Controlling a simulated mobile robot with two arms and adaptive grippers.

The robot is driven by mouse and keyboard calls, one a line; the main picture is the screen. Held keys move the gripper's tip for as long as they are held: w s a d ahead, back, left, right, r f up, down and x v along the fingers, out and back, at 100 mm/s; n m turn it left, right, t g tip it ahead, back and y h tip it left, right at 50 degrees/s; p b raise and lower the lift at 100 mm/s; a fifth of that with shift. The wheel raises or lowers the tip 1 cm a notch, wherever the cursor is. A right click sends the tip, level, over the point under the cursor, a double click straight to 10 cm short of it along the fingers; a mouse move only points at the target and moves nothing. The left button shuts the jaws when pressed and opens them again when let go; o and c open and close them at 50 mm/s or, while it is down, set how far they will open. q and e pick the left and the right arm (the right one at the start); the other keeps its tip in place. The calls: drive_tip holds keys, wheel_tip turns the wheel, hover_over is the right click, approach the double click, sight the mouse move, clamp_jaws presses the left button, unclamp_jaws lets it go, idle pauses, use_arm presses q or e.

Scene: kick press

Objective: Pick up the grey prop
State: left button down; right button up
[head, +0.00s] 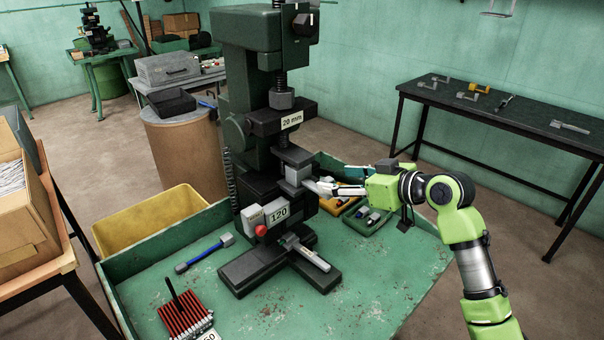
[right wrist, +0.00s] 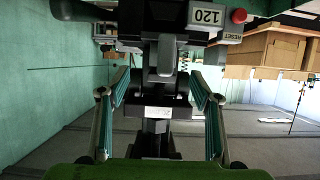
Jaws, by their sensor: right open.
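The grey prop appears to be the light grey block (head: 293,176) standing in the press between the dark upper block and the black support under it. In the right wrist view, which looks upside down, a grey block (right wrist: 166,56) shows in the middle, ahead of the fingers. My right gripper (head: 318,187) is open and reaches in from the right, its fingertips close to the block's right side. In the wrist view its fingers (right wrist: 162,92) stand wide apart with nothing held. I cannot tell whether they touch the block. My left gripper is not in view.
The green press (head: 247,75) carries a 20 mm label and a 120 display (head: 279,214) with a red button. A blue-handled hammer (head: 203,253), a red rack (head: 186,315) and small trays (head: 366,219) share the green bench. A dark table (head: 520,117) stands at right.

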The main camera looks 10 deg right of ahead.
sight(305, 176)
drive_tip(key=p+x, duration=0.1)
drive_tip(key=x, duration=0.6)
drive_tip(key=shift+s, duration=0.1)
drive_tip(key=shift+w+a+p, duration=0.35)
drive_tip(key=shift+a+p, duration=0.05)
drive_tip(key=shift+p, duration=0.25)
drive_tip(key=p+x, duration=0.1)
drive_tip(key=x, duration=0.2)
drive_tip(key=shift+w+a+f, duration=0.1)
drive_tip(key=shift+a+f, duration=0.05)
drive_tip(key=shift+a, duration=0.05)
drive_tip(key=shift+w+a+f+p, duration=0.2)
drive_tip(key=shift+w+f+p, duration=0.1)
drive_tip(key=c, duration=1.5)
drive_tip(key=shift+r, duration=0.1)
drive_tip(key=shift+c, duration=0.2)
